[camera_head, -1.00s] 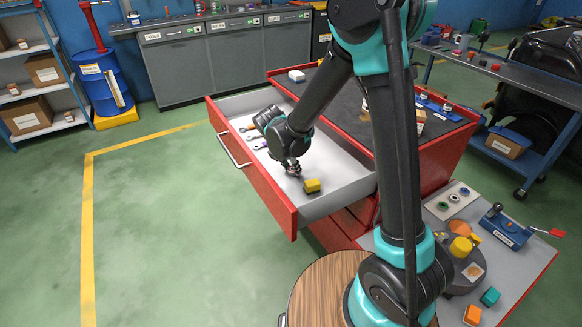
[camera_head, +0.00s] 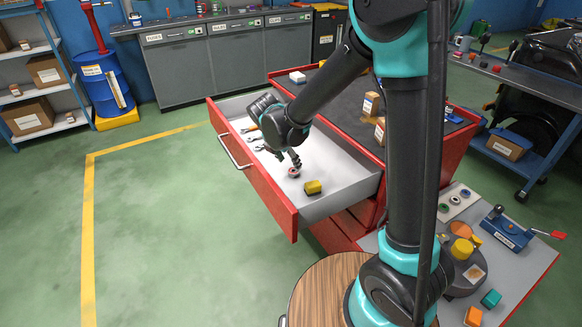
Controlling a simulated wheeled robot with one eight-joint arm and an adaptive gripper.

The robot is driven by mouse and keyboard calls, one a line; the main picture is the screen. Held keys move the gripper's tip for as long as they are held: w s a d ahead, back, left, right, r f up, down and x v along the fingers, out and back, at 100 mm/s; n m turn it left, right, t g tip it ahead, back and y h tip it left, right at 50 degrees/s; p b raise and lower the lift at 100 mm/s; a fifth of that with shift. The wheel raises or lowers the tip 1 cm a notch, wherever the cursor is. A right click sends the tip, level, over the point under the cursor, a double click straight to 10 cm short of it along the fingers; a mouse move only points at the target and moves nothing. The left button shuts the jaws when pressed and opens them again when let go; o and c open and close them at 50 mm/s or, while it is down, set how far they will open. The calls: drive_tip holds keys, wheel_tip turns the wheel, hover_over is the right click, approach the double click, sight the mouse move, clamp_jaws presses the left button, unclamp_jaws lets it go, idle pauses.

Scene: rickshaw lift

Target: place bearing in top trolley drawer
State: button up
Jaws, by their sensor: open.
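The top trolley drawer (camera_head: 343,180) is pulled out of the red trolley, its light grey floor showing. A small round bearing (camera_head: 293,173) with a reddish ring lies on the drawer floor, left of a yellow block (camera_head: 313,187). My gripper (camera_head: 295,163) is inside the drawer space, just above and beside the bearing. Its fingers are open and the bearing appears free of them, though the gap is too small to judge exactly. My wrist hides part of the drawer's back.
Several wrenches (camera_head: 254,139) lie at the drawer's far left end. The trolley top (camera_head: 338,104) holds small cardboard boxes (camera_head: 371,104). A side bench (camera_head: 520,272) with blocks and a blue vise (camera_head: 507,228) stands at right. Green floor is free at left.

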drive_tip(key=v, duration=0.7)
drive_tip(key=shift+d+r, duration=0.1)
drive_tip(key=shift+r, duration=0.05)
drive_tip(key=shift+c, duration=0.5)
idle(0.5)
